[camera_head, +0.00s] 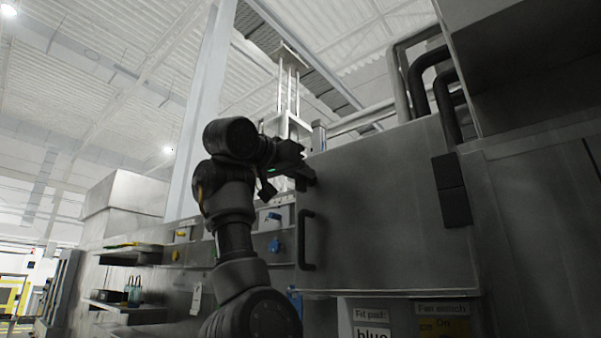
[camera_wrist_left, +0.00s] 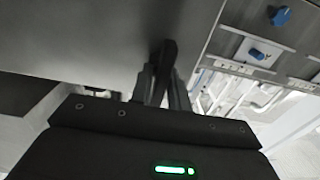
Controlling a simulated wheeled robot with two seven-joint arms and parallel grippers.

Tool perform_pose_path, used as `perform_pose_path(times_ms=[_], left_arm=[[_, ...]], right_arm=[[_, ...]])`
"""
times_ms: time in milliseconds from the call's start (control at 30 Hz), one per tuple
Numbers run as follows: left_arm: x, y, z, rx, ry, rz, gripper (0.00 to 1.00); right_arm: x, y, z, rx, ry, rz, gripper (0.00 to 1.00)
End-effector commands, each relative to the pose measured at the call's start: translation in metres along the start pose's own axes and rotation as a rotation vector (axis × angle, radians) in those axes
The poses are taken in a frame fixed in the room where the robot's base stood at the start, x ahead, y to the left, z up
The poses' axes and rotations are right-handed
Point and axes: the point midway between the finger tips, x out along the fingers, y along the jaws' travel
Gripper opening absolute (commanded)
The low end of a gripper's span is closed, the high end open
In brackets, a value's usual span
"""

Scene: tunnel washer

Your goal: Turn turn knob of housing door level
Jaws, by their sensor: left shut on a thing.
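The housing door (camera_head: 390,205) is a large flat grey panel in the head view, with a black bar handle (camera_head: 303,240) at its left edge. Its surface also fills the upper left of the left wrist view (camera_wrist_left: 90,40). My left gripper (camera_head: 297,174) is at the door's upper left corner, above the handle. In the left wrist view its fingers (camera_wrist_left: 160,88) are closed around a dark turn knob (camera_wrist_left: 165,54) on the door near its edge. The knob is mostly hidden in the head view. My right gripper is not in view.
A black hinge-like block (camera_head: 451,190) sits at the door's right edge. Dark pipes (camera_head: 420,75) rise above the door. Left of the door, blue knobs (camera_head: 274,245) and a shelf (camera_head: 130,254) show on the machine. Labels (camera_head: 371,330) are below.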

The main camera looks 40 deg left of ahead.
Motion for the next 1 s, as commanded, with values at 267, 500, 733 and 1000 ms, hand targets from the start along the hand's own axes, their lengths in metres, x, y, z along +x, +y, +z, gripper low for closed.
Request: perform_pose_path(times_ms=[267,500,733,1000], left_arm=[[-0.001,0.003,0.000,0.068,0.005,0.000,0.00],[-0.001,0.005,0.002,0.238,0.005,0.000,0.00],[-0.001,0.006,0.002,0.455,0.003,0.000,0.00],[-0.001,0.008,0.002,0.713,0.004,-0.001,0.00]], right_arm=[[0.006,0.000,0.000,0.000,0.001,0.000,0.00],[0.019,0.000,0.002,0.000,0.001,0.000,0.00],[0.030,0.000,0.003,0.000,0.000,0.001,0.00],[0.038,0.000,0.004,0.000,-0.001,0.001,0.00]])
